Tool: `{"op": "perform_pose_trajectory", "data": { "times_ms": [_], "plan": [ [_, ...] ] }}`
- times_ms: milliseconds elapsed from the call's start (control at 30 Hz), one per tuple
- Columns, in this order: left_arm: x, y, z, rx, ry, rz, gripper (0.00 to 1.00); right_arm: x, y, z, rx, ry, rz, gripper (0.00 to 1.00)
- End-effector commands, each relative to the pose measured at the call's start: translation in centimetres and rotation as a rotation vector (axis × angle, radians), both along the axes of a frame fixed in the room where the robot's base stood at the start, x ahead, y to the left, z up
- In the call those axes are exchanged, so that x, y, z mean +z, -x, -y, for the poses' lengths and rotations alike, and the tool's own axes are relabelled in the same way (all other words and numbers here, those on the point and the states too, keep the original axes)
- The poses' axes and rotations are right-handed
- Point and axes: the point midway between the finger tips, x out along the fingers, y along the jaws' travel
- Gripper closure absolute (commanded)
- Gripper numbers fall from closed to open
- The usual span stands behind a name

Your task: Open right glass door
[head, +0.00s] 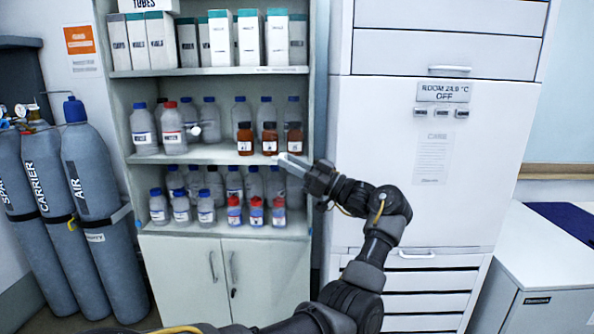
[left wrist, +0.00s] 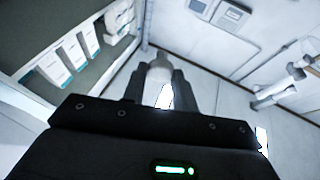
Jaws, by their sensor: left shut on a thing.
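The shelf cabinet (head: 308,105) stands in the middle of the head view, with bottles and boxes on its shelves. I cannot make out a clear outline of a right glass door there. A small pale knob-like piece (head: 196,130) shows in front of the middle shelf. My left gripper (head: 287,163) is in front of the cabinet's right side, below the brown bottles. In the left wrist view its fingers (left wrist: 160,90) are closed around a pale rounded piece (left wrist: 159,68), which looks like a handle. Its far side is hidden. My right gripper is not in view.
Brown bottles (head: 269,138) and red-capped bottles (head: 256,212) stand close behind my left gripper. Solid lower doors (head: 229,275) are shut. A white drawer unit (head: 385,130) is at right. Gas cylinders (head: 95,180) stand at left.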

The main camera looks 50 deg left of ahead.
Motion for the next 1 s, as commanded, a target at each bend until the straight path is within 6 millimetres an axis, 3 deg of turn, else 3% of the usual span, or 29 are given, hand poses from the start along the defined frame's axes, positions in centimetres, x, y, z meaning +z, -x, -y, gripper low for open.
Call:
{"op": "perform_pose_trajectory", "data": {
  "times_ms": [400,433,567,867,1000],
  "plan": [
    [0.4,-0.1,0.1,0.007,-0.006,0.004,1.0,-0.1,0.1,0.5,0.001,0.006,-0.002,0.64],
    [0.4,-0.1,0.1,0.006,-0.006,0.003,0.7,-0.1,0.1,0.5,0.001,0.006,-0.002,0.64],
    [0.3,-0.1,0.1,0.007,-0.005,0.003,0.53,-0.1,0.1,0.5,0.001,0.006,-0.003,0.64],
    [0.1,-0.1,0.2,0.008,-0.002,0.001,0.51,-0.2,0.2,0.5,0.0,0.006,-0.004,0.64],
    [-0.7,-0.7,1.1,0.005,0.001,0.003,0.51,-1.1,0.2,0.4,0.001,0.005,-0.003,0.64]
  ]
}}
